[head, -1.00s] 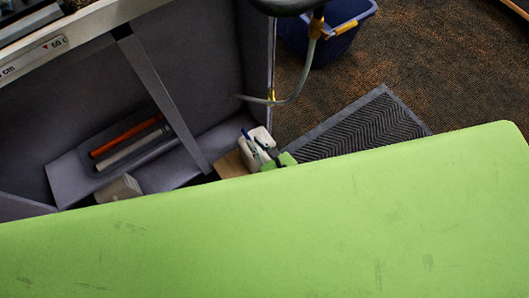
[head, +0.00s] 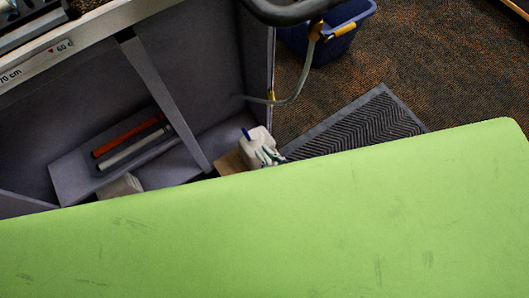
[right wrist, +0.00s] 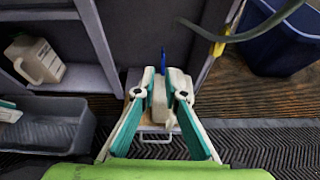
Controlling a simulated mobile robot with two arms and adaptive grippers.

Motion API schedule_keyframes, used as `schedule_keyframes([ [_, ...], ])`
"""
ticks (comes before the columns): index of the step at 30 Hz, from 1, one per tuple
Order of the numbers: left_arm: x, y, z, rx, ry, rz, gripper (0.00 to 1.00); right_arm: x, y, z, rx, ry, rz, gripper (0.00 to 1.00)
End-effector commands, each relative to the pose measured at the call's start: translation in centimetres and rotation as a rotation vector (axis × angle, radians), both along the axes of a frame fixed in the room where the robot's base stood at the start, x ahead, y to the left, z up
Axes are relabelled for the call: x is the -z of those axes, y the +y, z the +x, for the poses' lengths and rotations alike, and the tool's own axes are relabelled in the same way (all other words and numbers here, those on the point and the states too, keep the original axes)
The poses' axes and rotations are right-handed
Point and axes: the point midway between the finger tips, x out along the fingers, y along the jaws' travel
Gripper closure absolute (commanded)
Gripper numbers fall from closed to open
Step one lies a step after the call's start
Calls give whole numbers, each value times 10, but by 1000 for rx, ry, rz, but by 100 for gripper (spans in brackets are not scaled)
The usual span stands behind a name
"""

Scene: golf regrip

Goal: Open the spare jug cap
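A pale jug (head: 256,143) with an upright blue part, seemingly its cap (head: 246,134), stands low by the grey cabinet's right end. In the right wrist view the blue cap (right wrist: 163,60) stands up between and beyond my fingertips, with part of the pale jug (right wrist: 159,98) between the fingers. My right gripper (right wrist: 162,76), with teal and beige fingers, is open; a narrow gap shows beside the cap. It also shows small in the head view (head: 272,156). Contact with the cap cannot be told. A second beige jug (right wrist: 36,60) sits on a shelf at left. My left gripper is not in view.
A grey cabinet (head: 85,95) with a slanted divider (head: 165,105) walls the left. A hose (head: 297,88) hangs near a blue bin (head: 325,40). A dark ribbed mat (head: 350,130) lies on the carpet. A grey tray (right wrist: 55,130) is left of my gripper.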

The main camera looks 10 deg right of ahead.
Motion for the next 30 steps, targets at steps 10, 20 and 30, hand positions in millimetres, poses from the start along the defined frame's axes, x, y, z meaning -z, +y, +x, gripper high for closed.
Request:
schedule_keyframes([
  [10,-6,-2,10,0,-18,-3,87,0,0,0,0,0,0,89],
  [20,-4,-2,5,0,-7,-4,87,-11,-11,-30,-2,4,-1,89],
  [30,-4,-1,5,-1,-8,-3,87,-38,-34,-88,-2,3,0,89],
])
